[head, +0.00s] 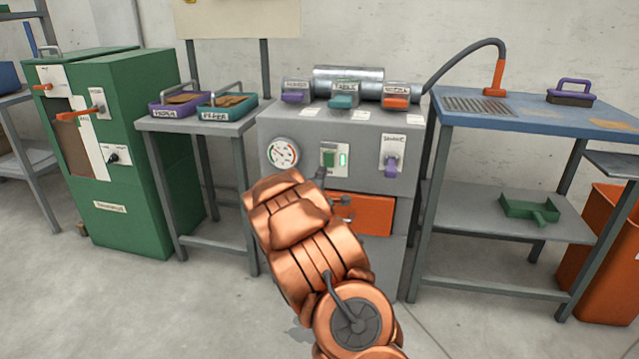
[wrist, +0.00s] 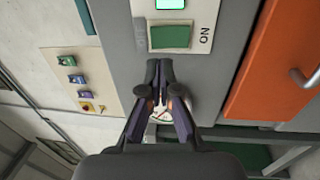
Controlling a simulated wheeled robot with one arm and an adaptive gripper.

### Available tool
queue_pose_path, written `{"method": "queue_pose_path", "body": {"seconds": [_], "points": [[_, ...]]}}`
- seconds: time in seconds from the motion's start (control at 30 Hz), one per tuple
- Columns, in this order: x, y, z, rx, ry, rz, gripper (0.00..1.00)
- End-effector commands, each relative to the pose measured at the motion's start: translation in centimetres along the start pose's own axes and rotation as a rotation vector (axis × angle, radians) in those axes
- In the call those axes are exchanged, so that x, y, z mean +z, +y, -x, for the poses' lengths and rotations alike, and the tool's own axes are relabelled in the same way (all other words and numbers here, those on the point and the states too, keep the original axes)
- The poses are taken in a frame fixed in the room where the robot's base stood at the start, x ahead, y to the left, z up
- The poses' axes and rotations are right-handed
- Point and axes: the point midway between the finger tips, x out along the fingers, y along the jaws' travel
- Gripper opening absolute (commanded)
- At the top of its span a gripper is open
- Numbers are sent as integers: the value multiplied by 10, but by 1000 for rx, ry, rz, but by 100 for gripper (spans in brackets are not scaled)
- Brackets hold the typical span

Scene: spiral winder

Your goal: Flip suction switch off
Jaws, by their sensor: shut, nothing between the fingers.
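A green rocker switch (head: 329,158) sits on a white plate on the grey machine front, with a lit green lamp (head: 343,160) beside it. In the wrist view the green rocker (wrist: 170,37) lies just beyond the fingertips; "ON" is readable at its right, and the lit lamp (wrist: 170,4) is at the top edge. No word naming the switch as suction is legible. A purple lever (head: 391,166) stands right of it under a small label.
A round gauge (head: 283,153) is left of the switch, an orange drawer (head: 362,213) below it. Three labelled coloured controls line the machine top. A green cabinet (head: 130,150) stands left, a blue-topped bench (head: 540,112) right. My arm hides part of the lower machine front.

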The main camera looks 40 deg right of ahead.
Motion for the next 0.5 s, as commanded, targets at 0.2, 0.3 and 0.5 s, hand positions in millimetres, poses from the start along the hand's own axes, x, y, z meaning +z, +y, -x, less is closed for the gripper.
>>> {"method": "queue_pose_path", "body": {"seconds": [0.2, 0.3, 0.5], "points": [[1, -2, -26, 0, -1, -2, 0], [1, -1, -37, 2, -1, -1, 0], [1, -1, -56, 0, 0, -1, 0]]}}
